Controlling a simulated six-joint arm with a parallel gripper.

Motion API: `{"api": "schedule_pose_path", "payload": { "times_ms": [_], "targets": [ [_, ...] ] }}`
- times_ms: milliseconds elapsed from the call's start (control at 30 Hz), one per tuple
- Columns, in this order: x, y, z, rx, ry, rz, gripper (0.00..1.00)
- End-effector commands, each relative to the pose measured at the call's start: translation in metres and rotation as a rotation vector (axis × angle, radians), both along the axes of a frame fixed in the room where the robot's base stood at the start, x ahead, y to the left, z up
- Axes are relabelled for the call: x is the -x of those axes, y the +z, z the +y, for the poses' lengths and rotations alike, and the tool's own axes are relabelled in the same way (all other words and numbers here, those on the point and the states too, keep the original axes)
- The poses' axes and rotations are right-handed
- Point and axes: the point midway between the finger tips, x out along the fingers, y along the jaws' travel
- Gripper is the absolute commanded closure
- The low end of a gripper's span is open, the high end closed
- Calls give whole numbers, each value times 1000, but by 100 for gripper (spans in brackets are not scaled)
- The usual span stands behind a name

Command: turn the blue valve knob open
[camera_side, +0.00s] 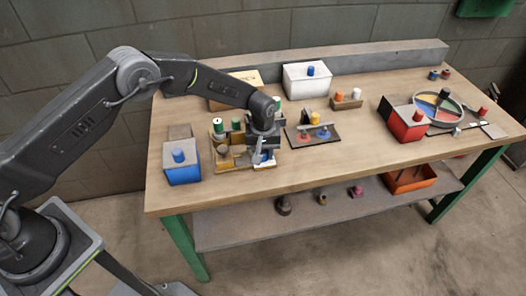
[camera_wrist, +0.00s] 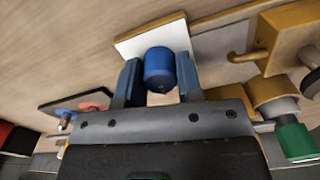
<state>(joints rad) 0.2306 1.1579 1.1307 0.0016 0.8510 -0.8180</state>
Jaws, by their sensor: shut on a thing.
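The blue valve knob (camera_wrist: 160,66) is a short blue cylinder in front of a white plate (camera_wrist: 130,46) in the wrist view. My gripper (camera_wrist: 158,78) has a finger on each side of the knob and is shut on it. In the side view, my gripper (camera_side: 264,150) points down at the right end of a brass-coloured fixture (camera_side: 226,160) on the bench. The knob is largely hidden there by my gripper, with a little blue and white showing beneath. The knob's turn angle cannot be told.
A blue box (camera_side: 183,174) stands left of the fixture. A dark board (camera_side: 322,142) with small coloured parts lies close on the right. A white box (camera_side: 308,86) is behind, and a red box (camera_side: 404,128) is farther right. The bench's front middle is clear.

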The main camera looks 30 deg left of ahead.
Motion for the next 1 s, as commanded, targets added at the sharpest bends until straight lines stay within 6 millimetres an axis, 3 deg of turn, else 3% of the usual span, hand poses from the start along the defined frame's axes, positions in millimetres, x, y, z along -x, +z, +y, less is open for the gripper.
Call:
{"api": "schedule_pose_path", "payload": {
  "times_ms": [367,1000],
  "targets": [
    [0,0,0,1,-137,3,90],
    [0,0,-1,1,-723,5,90]
  ]
}}
